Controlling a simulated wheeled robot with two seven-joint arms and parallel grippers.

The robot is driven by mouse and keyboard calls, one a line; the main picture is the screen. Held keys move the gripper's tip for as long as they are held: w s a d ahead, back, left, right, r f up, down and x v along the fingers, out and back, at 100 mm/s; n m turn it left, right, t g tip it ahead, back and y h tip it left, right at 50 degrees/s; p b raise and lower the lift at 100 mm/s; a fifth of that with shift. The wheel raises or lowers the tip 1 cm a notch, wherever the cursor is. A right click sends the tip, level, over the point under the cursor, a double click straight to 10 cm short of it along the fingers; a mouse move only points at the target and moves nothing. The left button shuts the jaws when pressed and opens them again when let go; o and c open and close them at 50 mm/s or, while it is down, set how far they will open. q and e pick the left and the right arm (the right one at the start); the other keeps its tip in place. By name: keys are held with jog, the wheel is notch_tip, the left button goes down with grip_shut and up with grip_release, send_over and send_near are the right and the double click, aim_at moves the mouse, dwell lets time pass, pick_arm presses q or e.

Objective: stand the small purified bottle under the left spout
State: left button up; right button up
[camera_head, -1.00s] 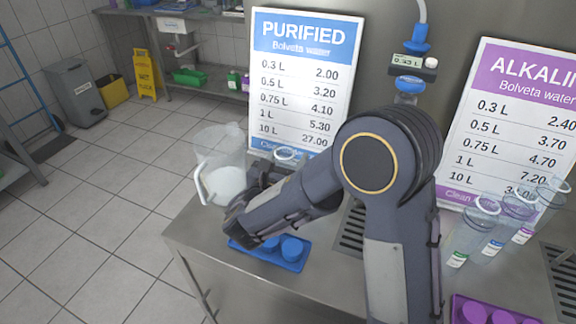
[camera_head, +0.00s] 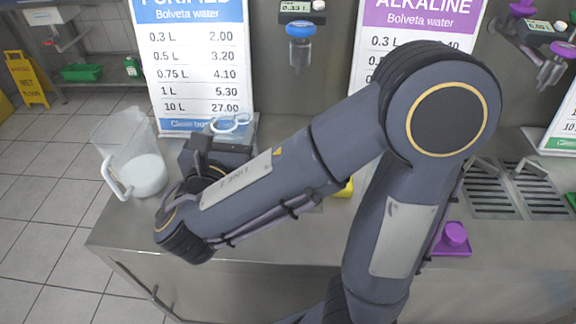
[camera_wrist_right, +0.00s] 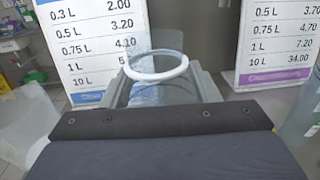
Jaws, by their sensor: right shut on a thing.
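My right gripper (camera_head: 226,140) is shut on a clear bottle with a pale ring at its top (camera_head: 231,122), in front of the purified price board (camera_head: 195,60). In the right wrist view the bottle's ring (camera_wrist_right: 157,68) stands between the two grey fingers (camera_wrist_right: 158,88). The bottle's lower part and label are hidden. The blue-collared spout (camera_head: 299,50) hangs under a small display to the right of the gripper. The counter spot below it is largely covered by my right arm. My left gripper is not in view.
A clear pitcher (camera_head: 130,160) stands on the counter at left. A purple tray with a cap (camera_head: 453,240) and metal drip grates (camera_head: 490,200) are at right. A purple spout (camera_head: 552,68) hangs at the far right. The alkaline board (camera_head: 410,20) stands behind my arm.

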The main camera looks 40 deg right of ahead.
jog(key=s+d+m+g+h+b, duration=0.2)
jog(key=s+d, duration=0.4)
jog(key=d, duration=0.5)
jog(key=w+d+f+b, duration=0.3)
jog(key=w+d+f, duration=0.5)
jog(key=f, duration=0.5)
jog(key=shift+w+d, duration=0.35)
jog(key=shift+w, duration=0.85)
jog(key=shift+f+b, duration=0.15)
jog(key=shift+b, duration=0.25)
jog(key=o, duration=1)
jog(key=shift+c, duration=0.2)
